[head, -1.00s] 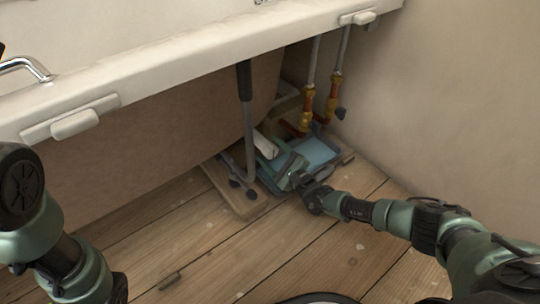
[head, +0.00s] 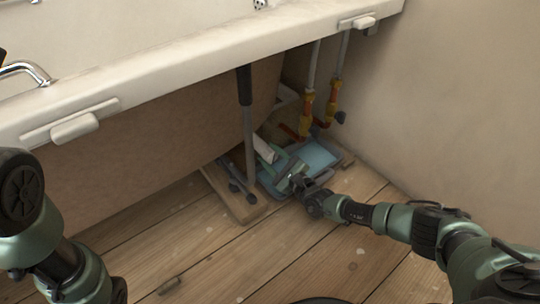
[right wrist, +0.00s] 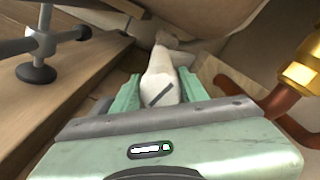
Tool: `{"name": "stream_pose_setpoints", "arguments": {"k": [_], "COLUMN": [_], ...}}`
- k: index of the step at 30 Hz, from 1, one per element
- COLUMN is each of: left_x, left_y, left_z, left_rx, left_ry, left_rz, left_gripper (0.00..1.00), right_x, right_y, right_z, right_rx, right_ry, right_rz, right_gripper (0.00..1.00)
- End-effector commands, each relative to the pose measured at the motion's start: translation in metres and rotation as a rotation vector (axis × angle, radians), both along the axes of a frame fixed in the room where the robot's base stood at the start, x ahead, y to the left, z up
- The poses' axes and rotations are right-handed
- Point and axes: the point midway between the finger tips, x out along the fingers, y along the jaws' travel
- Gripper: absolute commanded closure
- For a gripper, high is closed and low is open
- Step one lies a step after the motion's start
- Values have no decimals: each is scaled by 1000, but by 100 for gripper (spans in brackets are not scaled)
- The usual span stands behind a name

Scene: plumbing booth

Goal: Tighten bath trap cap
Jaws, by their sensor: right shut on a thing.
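The white bath trap (head: 265,149) is low under the bath, partly hidden by my right gripper and a bath leg. My right gripper (head: 275,158) reaches in from the right, low above the floor. In the right wrist view its two green fingers (right wrist: 158,92) lie on either side of a pale rounded part with a dark slanted mark, which looks like the trap cap (right wrist: 161,88). The fingers are shut on it. A pale pipe runs back behind it. Only my left arm's links show at the left of the head view; its gripper is out of frame.
A blue tray (head: 321,155) lies on the floor beneath and right of the gripper. A grey bath leg (head: 248,140) stands close left on a wooden board (head: 237,205). Copper pipes with brass valves (head: 307,103) rise behind.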

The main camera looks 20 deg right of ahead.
Motion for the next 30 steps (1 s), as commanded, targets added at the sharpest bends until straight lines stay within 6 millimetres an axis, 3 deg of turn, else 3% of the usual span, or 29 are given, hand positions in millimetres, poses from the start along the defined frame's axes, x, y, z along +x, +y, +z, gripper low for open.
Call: {"name": "stream_pose_setpoints", "arguments": {"k": [30], "left_x": [0], "left_y": [0], "left_z": [0], "left_rx": [0], "left_ry": [1], "left_rz": [1], "left_gripper": [56], "right_x": [1], "right_y": [-4], "right_z": [1], "right_rx": [879], "right_ry": [318], "right_rz": [0], "right_gripper": [97]}}
